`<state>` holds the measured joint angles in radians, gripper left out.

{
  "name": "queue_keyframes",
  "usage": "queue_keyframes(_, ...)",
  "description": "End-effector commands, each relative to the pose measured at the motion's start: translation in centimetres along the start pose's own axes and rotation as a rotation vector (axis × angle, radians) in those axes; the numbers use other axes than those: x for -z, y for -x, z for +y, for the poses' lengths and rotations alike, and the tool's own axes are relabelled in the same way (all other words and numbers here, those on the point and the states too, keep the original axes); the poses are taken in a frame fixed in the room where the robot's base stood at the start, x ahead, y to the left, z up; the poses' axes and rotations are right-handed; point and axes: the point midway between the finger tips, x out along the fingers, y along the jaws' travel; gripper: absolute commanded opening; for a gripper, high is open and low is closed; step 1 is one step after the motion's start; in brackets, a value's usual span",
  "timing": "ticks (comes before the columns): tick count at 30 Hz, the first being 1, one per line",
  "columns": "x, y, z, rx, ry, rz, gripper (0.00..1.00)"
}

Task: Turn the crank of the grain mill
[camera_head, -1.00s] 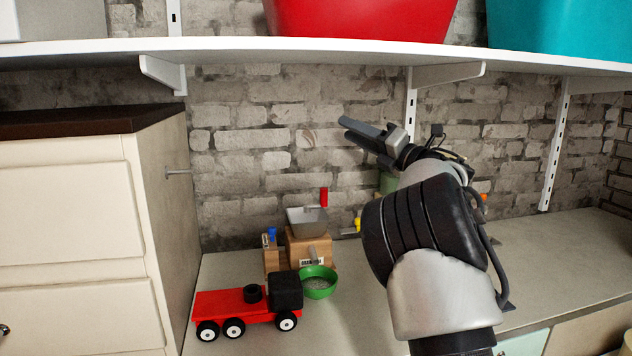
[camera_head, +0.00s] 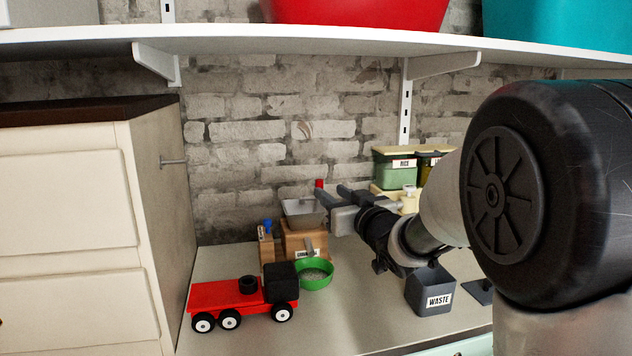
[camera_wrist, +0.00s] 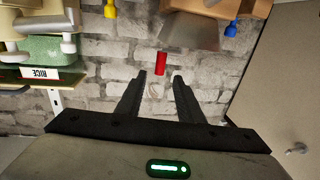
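The grain mill (camera_head: 303,243) is a wooden box with a grey metal hopper (camera_head: 300,208) on top, standing on the counter by the wall. Its red crank handle (camera_head: 319,184) stands upright above the hopper and is partly hidden by my gripper in the head view. My gripper (camera_head: 331,193) is at the right of the hopper with its fingers apart. In the wrist view, which looks upside down, the red handle (camera_wrist: 161,63) appears just beyond and between the open fingertips (camera_wrist: 160,76). I cannot tell whether they touch it; nothing is gripped.
A green bowl (camera_head: 316,275) stands in front of the mill, and a red toy truck (camera_head: 240,295) in front at left. A small wooden block with a blue knob (camera_head: 267,226) is beside the mill. A WASTE bin (camera_head: 430,293) and RICE container (camera_head: 396,172) are at right. A shelf (camera_head: 290,42) hangs above.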

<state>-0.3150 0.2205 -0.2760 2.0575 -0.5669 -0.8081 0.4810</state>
Motion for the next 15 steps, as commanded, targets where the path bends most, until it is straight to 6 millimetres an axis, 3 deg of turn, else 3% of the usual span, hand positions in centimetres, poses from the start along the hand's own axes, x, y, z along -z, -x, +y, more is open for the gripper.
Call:
queue_keyframes(9,-0.1,-7.2,0.0,0.001,0.003,0.0,0.34)
queue_keyframes(15,0.0,-10.4,-0.1,0.001,0.004,0.001,0.34)
